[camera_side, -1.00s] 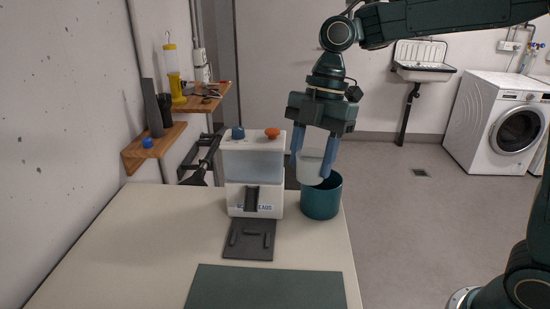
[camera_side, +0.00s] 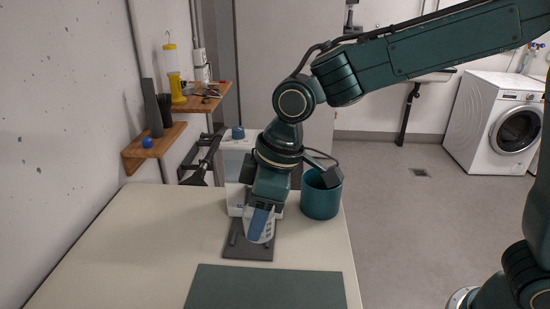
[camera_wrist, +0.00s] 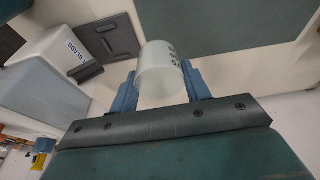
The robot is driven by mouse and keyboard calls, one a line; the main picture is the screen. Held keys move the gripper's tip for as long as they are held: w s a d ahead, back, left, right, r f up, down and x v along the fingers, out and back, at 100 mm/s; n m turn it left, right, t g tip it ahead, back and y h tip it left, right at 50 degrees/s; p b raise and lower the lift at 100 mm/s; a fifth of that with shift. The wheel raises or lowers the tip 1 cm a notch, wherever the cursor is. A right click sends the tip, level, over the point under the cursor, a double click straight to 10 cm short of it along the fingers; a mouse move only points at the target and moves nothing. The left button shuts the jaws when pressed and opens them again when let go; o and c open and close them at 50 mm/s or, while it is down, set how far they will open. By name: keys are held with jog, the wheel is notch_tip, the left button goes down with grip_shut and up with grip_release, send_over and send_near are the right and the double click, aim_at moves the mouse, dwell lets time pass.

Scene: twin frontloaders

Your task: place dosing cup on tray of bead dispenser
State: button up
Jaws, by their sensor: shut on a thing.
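The dosing cup (camera_side: 267,230) is translucent white with dark markings. My gripper (camera_side: 261,224) is shut on it, with a blue finger on either side of the cup (camera_wrist: 160,68) in the wrist view. The cup looks slightly tilted in the side view. The bead dispenser (camera_side: 235,198) is white and mostly hidden behind my arm; it also shows in the wrist view (camera_wrist: 48,62). Its dark flat tray (camera_side: 238,250) lies in front of it, and shows left of the cup in the wrist view (camera_wrist: 108,38). The cup overlaps the tray's right side; whether they touch is unclear.
A teal bin (camera_side: 321,199) stands right of the dispenser, close to my arm. A dark green mat (camera_side: 265,288) lies at the table's front. The table (camera_side: 130,240) is clear on the left. Wooden shelves (camera_side: 155,146) are on the left wall.

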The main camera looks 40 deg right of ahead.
jog(key=s+a+f+m+h, duration=0.1)
jog(key=s+a+f+m, duration=0.1)
jog(key=a+m, duration=0.3)
jog(key=s+a+f+m+h, duration=0.2)
jog(key=a+f+m, duration=0.1)
jog(key=a+m, duration=0.2)
jog(key=shift+s+f+m+t, duration=0.35)
jog(key=shift+f+m+t, duration=0.05)
jog(key=shift+m, duration=0.6)
send_over(250, 243)
jog(key=shift+s+a+f, duration=0.15)
jog(key=shift+f, duration=0.4)
jog(key=shift+s+a+f, duration=0.1)
jog(key=shift+s+f, duration=0.05)
jog(key=shift+f, duration=0.35)
notch_tip(250, 243, down, 4)
jog(key=shift+f, duration=0.15)
jog(key=shift+w+d+f, duration=0.25)
jog(key=shift+f, duration=0.05)
